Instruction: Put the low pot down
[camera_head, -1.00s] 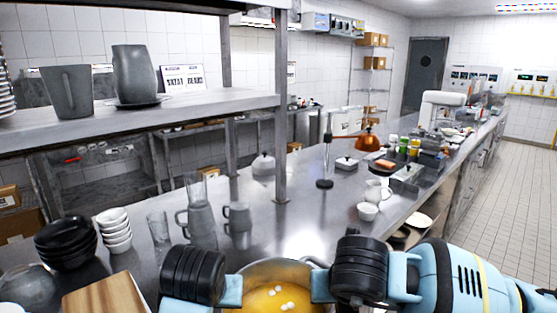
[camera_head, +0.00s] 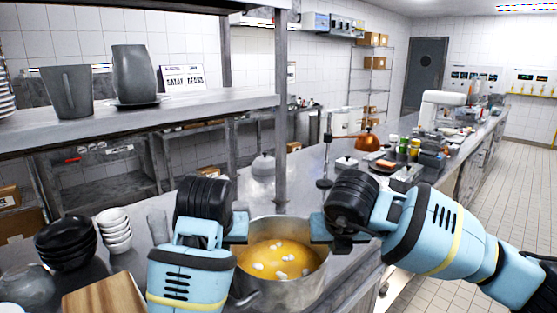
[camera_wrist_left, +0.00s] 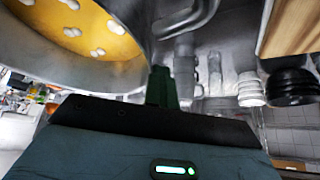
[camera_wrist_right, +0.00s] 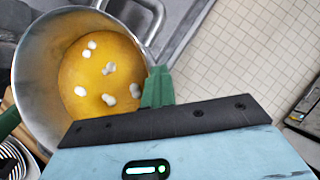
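The low pot (camera_head: 287,291) is a steel pot with orange-yellow soup and several white pieces in it. It is upright at the bottom middle of the head view, and it also shows in the left wrist view (camera_wrist_left: 45,62) and right wrist view (camera_wrist_right: 30,80). My left gripper (camera_head: 238,228) is shut on its left rim. My right gripper (camera_head: 322,228) is shut on its right rim. The fingertips are partly hidden by the rim. The pot's underside is hidden, so I cannot tell whether it touches the steel counter (camera_head: 300,185).
Black bowls (camera_head: 66,243), white bowls (camera_head: 115,230) and a wooden board (camera_head: 104,297) stand at the left. A shelf post (camera_head: 281,150) rises behind the pot. Tiled floor (camera_head: 470,190) lies beyond the counter's right edge.

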